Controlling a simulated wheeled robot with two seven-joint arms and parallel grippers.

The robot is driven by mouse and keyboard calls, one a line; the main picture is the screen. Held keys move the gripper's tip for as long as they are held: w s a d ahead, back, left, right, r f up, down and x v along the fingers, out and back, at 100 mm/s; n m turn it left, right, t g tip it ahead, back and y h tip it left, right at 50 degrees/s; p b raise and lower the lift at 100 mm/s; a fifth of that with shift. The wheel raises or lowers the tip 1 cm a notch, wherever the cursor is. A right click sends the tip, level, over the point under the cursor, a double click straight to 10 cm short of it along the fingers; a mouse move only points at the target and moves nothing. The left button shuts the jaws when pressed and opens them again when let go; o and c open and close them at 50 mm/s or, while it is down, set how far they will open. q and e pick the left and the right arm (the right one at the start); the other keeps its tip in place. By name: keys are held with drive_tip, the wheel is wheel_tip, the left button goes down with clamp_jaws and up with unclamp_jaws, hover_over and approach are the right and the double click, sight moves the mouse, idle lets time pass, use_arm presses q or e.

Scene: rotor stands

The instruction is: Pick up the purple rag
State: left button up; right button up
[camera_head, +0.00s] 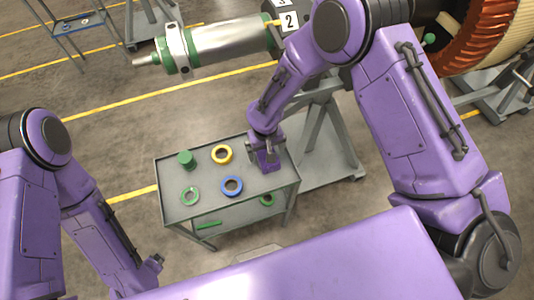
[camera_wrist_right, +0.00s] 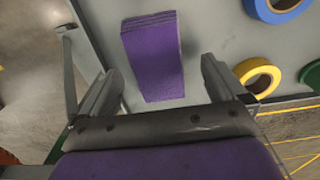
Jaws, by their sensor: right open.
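The purple rag (camera_wrist_right: 153,57) lies on the grey top of the cart in the right wrist view, a folded block with layered edges. My right gripper (camera_wrist_right: 161,70) is open, with one finger on each side of the rag in that view and a gap to each. I cannot tell how far above the cart top the fingertips are. In the head view my right gripper (camera_head: 266,158) is over the right part of the cart, and rag and gripper are hard to tell apart there. My left gripper (camera_head: 150,268) hangs low at the lower left, away from the cart; its jaws are unclear.
The cart (camera_head: 205,218) bears a yellow ring (camera_head: 222,154), a blue ring (camera_head: 232,185), a green ring (camera_head: 190,196) and a green cylinder (camera_head: 186,159). Green parts lie on its lower shelf. A rotor (camera_head: 225,46) on grey stands is behind. Open floor lies to the left.

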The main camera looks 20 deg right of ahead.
sight(266, 152)
drive_tip(key=f, duration=0.1)
drive_tip(key=w+f, duration=0.1)
drive_tip(key=f, duration=0.1)
drive_tip(key=shift+d, duration=0.2)
drive_tip(key=shift+f, duration=0.25)
drive_tip(key=shift+s+r, duration=0.2)
drive_tip(key=shift+s, duration=0.15)
drive_tip(key=shift+w, duration=0.1)
drive_tip(key=c, duration=1.1)
use_arm(q)
drive_tip(key=shift+w+r, duration=0.2)
drive_tip(key=shift+r, duration=0.2)
use_arm(e)
drive_tip(key=shift+c, duration=0.2)
